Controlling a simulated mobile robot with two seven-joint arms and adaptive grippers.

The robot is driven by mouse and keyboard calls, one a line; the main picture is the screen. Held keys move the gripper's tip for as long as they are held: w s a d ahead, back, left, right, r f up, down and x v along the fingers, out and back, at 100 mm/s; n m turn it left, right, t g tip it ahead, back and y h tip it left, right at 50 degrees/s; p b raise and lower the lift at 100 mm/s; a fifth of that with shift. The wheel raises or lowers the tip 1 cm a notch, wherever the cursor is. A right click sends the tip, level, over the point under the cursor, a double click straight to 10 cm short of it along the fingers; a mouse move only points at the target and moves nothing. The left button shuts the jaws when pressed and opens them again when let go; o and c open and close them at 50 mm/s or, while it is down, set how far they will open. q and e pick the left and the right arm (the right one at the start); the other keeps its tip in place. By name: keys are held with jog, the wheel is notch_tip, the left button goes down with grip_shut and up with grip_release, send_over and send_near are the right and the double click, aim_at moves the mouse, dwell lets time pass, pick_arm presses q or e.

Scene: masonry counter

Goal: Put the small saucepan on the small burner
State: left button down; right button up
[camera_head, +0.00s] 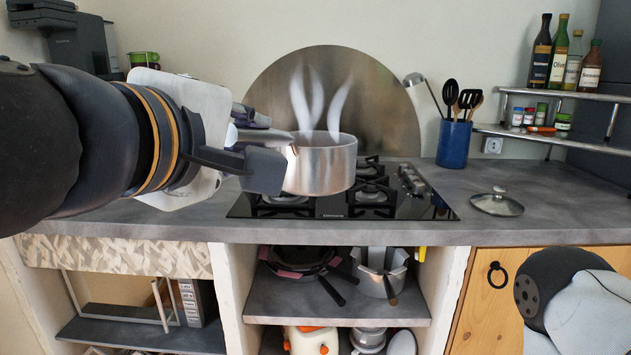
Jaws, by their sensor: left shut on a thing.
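A shiny metal saucepan (325,172) appears upright over the left and middle part of the black gas hob (415,208). My left gripper (262,150) is at the pan's left side, shut on the saucepan; the gripper and arm hide its handle. I cannot tell whether the pan's base touches a grate. A right-hand burner (372,194) shows bare beside the pan. The left burners are partly hidden behind the pan and gripper. Which burner is the small one is not clear. My right gripper is out of view; only part of that arm shows at bottom right.
A glass lid (497,204) lies right of the hob. A blue utensil pot (454,143) stands behind it. Bottles (558,60) and jars fill a rack at right. A rounded metal splash plate (385,95) stands behind the hob. Pans (378,278) sit on the shelf below.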

pick_arm(q)
jog(key=w+a+f+n+y, duration=0.1)
jog(key=w+a+f+y, duration=0.1)
jog(key=a+f, duration=0.3)
jog(key=w+a+f+n+y, duration=0.2)
jog(key=a+f, duration=0.3)
jog(key=f, duration=0.9)
jog(key=shift+w+a+f+t, duration=0.15)
jog(key=shift+w+a+t, duration=0.25)
jog(key=shift+d, duration=0.1)
dwell(0.9)
